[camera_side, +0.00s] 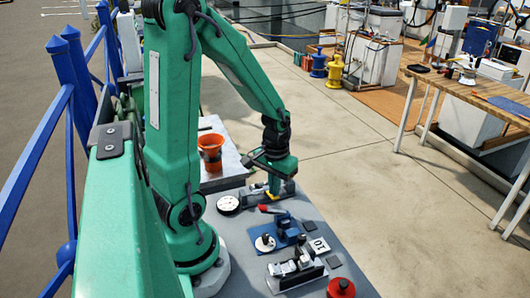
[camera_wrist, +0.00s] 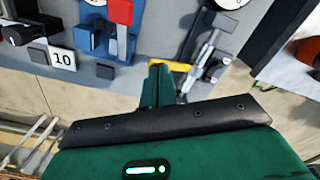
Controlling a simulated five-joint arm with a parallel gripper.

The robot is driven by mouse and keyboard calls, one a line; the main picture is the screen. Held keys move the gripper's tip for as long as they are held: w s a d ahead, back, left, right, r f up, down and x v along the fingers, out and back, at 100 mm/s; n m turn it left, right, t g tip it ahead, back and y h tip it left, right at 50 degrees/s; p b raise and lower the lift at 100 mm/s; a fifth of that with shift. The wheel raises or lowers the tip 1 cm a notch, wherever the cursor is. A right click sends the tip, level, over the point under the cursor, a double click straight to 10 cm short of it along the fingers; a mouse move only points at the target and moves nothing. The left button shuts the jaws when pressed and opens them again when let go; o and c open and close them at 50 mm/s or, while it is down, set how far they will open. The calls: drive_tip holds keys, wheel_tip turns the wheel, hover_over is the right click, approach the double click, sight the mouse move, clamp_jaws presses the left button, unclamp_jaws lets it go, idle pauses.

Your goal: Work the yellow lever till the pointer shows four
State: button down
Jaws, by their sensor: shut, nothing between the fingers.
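The yellow lever (camera_side: 271,196) belongs to a grey metal mechanism on the grey bench panel. In the wrist view, the yellow lever (camera_wrist: 182,66) shows just beyond and to the right of my fingertips. My gripper (camera_side: 273,184) is shut and empty, pointing down right at the lever. In the wrist view, my gripper (camera_wrist: 160,66) appears as two green fingers pressed together; I cannot tell whether they touch the lever. A round white dial (camera_side: 228,205) lies left of the mechanism. The dial (camera_wrist: 230,3) is cut off at the wrist view's top edge. Its pointer reading is too small to make out.
A blue device with a red lever (camera_side: 264,209) stands close in front. A number plate reading 10 (camera_side: 318,246), a metal clamp (camera_side: 297,268) and a red knob (camera_side: 341,288) lie nearer the camera. An orange bucket (camera_side: 210,150) stands behind. Open floor lies to the right.

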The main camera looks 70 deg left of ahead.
drive_tip(key=shift+f, duration=1.1)
drive_tip(key=shift+r, duration=3.3)
drive_tip(key=s+d+r+m+t, duration=0.2)
drive_tip(key=d+r+m+t, duration=0.3)
drive_tip(key=d+r, duration=0.6)
wheel_tip(320, 180, up, 3)
drive_tip(key=shift+s+d+f+m+t, duration=0.1)
drive_tip(key=shift+s+d+m+t, duration=0.2)
drive_tip(key=shift+m, duration=0.2)
